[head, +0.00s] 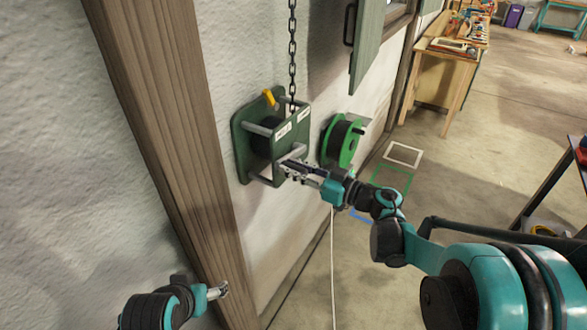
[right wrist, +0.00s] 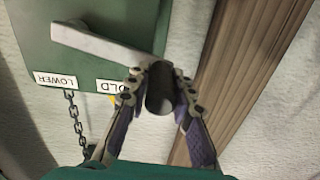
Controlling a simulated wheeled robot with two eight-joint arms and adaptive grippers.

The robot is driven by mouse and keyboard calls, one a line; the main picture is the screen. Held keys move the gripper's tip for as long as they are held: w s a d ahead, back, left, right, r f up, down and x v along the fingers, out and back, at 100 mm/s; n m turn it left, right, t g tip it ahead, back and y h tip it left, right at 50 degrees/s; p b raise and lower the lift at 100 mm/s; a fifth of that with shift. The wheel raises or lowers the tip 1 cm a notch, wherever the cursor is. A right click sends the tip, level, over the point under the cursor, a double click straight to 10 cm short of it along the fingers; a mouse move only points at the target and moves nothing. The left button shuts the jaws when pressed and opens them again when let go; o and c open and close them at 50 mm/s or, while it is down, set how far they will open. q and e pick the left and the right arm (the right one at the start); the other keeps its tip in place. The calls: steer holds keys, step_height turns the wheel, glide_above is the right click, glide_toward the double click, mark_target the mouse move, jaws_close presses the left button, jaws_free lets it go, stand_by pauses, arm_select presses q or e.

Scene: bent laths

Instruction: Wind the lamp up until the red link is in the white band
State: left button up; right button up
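A green winch (head: 242,150) is fixed to the white wall, with a dark drum, a yellow lever (head: 268,97) and white labels. A dark chain (head: 292,45) runs up from it out of the picture. In the right wrist view, the labels LOWER and one partly hidden show on the green plate (right wrist: 85,55). A grey crank arm (right wrist: 100,42) ends in a dark crank handle (right wrist: 160,92). My right gripper (head: 290,166) has its fingers closed around this handle. My left gripper (head: 220,291) is low beside the wooden post, away from the winch. No lamp, red link or white band shows.
A wooden post (head: 165,120) stands left of the winch. A green reel (head: 342,142) hangs on the wall to its right, and a green shutter (head: 367,45) juts out above. A workbench (head: 450,55) stands farther back. The floor between is mostly clear.

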jaws_close()
arm_select(q)
steer(key=shift+r, duration=0.1)
arm_select(e)
steer(key=shift+r, duration=0.15)
steer(key=shift+w+d+r+m+p, duration=0.15)
steer(key=shift+w+r+m+p, duration=0.05)
steer(key=shift+r+m+p, duration=0.5)
arm_select(q)
steer(key=shift+r+p, duration=1.55)
steer(key=shift+r, duration=0.6)
arm_select(e)
steer(key=shift+w+d+r+m, duration=0.35)
steer(key=shift+w+r+m, duration=0.1)
steer(key=shift+r+m, duration=0.4)
steer(key=shift+w+d+r+m, duration=0.3)
steer(key=shift+w+r+m, duration=0.3)
steer(key=shift+m, duration=0.5)
steer(key=shift+w+d+r+m, duration=0.35)
steer(key=shift+r+m, duration=0.5)
steer(key=shift+m, duration=0.1)
arm_select(q)
steer(key=shift+c, duration=0.4)
